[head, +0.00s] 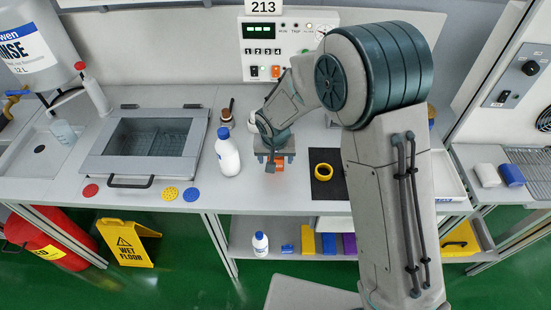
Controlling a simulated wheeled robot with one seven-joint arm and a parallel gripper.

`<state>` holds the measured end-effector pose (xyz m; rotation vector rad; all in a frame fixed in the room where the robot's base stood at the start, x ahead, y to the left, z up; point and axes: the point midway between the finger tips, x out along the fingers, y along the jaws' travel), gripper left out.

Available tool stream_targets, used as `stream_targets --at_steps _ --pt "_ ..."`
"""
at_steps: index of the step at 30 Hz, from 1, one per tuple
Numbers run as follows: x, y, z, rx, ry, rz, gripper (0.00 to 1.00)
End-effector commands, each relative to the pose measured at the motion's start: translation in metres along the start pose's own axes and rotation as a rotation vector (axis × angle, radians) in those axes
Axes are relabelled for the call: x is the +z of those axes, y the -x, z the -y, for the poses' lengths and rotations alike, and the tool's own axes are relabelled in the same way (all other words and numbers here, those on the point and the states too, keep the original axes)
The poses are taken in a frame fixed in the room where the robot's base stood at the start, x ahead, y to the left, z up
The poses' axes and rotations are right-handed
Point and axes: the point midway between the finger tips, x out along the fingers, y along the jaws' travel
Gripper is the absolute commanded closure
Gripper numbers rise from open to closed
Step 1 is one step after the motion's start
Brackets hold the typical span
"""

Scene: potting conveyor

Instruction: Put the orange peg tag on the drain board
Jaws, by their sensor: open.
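A small orange piece (280,166), which looks like the orange peg tag, shows at the worktop directly below my gripper (274,164). My gripper points down over it and partly hides it. The jaws are open, and I cannot tell whether they touch the tag. A ribbed, grooved surface (530,165) at the far right looks like the drain board. It is well to the right of my gripper.
A white bottle (227,153) stands just left of my gripper. A lidded basin (100,166) is at left.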

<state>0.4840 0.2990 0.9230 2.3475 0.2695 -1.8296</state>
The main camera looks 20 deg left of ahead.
Motion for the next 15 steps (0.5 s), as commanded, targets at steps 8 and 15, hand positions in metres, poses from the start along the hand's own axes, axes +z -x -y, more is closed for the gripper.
stream_targets --at_steps 8,15 --pt "0.000 0.050 0.000 -0.003 -0.002 -0.005 0.33" --pt "0.000 0.090 0.000 -0.001 -0.001 -0.003 0.33"
